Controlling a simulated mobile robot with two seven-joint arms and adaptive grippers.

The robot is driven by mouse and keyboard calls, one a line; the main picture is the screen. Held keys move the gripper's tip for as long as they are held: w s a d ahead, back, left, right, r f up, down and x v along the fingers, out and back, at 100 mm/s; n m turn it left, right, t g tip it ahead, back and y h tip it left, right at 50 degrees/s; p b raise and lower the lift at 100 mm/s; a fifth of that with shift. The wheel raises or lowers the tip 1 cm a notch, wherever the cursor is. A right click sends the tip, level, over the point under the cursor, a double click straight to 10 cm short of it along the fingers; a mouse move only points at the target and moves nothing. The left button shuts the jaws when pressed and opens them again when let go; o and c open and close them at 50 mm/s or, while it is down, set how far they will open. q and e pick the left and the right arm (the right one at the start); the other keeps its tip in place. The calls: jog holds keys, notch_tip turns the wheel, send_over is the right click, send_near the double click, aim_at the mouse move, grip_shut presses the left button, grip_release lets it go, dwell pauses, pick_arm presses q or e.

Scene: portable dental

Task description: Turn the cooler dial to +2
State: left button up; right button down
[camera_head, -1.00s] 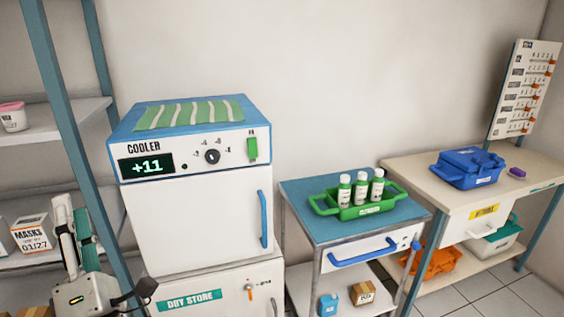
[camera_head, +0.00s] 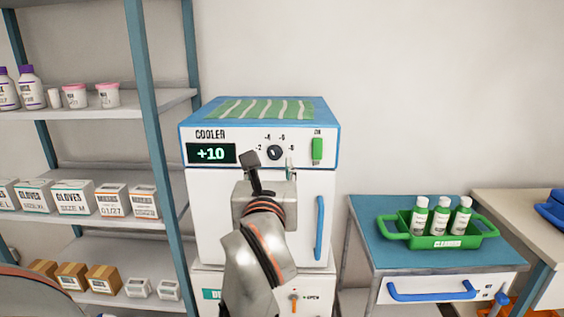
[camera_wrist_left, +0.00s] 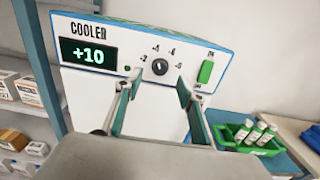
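The cooler (camera_head: 262,190) is a white box with a blue top on a second white unit. Its display (camera_head: 211,153) reads +10, as it does in the left wrist view (camera_wrist_left: 88,54). The round black dial (camera_head: 274,152) sits right of the display with number marks around it; its pointer direction is too small to tell. The dial also shows in the left wrist view (camera_wrist_left: 160,67). My left gripper (camera_head: 271,164) is in front of the cooler, just below the dial. Its fingers (camera_wrist_left: 155,88) are apart and empty, below and either side of the dial. My right gripper is not in view.
A green switch (camera_head: 317,150) is right of the dial. A blue door handle (camera_head: 320,228) runs down the cooler's right side. Shelves (camera_head: 95,206) with boxes stand left. A cart (camera_head: 370,230) with a green tray (camera_head: 480,241) of bottles stands right.

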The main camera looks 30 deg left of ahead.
aim_at(274, 154)
pick_arm(q)
jog(key=b+x, duration=0.1)
jog(key=x, duration=0.4)
jog(key=shift+w+f, duration=0.15)
jog(key=shift+w, duration=0.05)
jog(key=shift+w+a, duration=0.3)
jog(key=shift+w, duration=0.25)
jog(key=c, duration=1.1)
